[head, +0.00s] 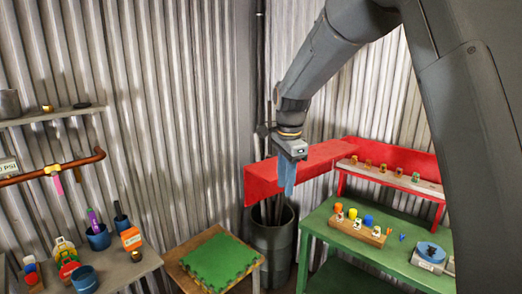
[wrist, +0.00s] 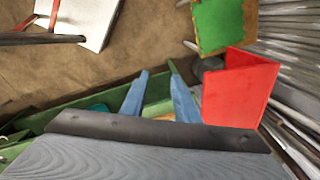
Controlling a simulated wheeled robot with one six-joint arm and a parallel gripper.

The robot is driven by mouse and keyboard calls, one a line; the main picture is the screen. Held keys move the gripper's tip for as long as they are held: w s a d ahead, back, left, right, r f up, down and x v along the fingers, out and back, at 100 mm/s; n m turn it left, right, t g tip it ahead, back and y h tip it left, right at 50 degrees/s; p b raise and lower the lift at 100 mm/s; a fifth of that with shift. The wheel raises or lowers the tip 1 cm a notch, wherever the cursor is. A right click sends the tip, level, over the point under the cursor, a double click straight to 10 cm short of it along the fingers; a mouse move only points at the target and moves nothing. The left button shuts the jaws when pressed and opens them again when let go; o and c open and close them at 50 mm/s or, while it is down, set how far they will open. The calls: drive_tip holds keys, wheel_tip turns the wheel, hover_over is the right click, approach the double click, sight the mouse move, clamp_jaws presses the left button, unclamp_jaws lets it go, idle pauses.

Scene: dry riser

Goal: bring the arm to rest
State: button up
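My gripper (head: 286,188) hangs from my dark arm near the middle of the head view, its blue fingers pointing down. It is in front of the red panel and above the dark bin. In the wrist view, the two blue fingers (wrist: 158,68) stand apart with a clear gap and nothing between them. The gripper is open and empty, and it touches nothing that I can see.
A green bench (head: 340,256) stands at right with a wooden block of coloured pieces and a blue round item. A red shelf (head: 310,166) is behind. A dark bin (head: 272,240), a stool with a green mat (head: 219,261) and a cluttered table (head: 136,268) stand left.

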drive_tip(key=s+d+f+n, duration=0.3)
drive_tip(key=s+d+n, duration=0.15)
drive_tip(key=s, duration=0.35)
drive_tip(key=s+d+f+n+t, duration=0.1)
drive_tip(key=s+d+f+n, duration=0.3)
drive_tip(key=s, duration=0.4)
drive_tip(key=s+d+f+n, duration=0.3)
drive_tip(key=s+d+n, duration=0.15)
drive_tip(key=s, duration=0.35)
wheel_tip(320, 180, down, 10)
drive_tip(key=b, duration=1)
drive_tip(key=shift+w+a+f+n+g, duration=0.25)
drive_tip(key=shift+a+n+g, duration=0.05)
drive_tip(key=shift+a+g, duration=0.1)
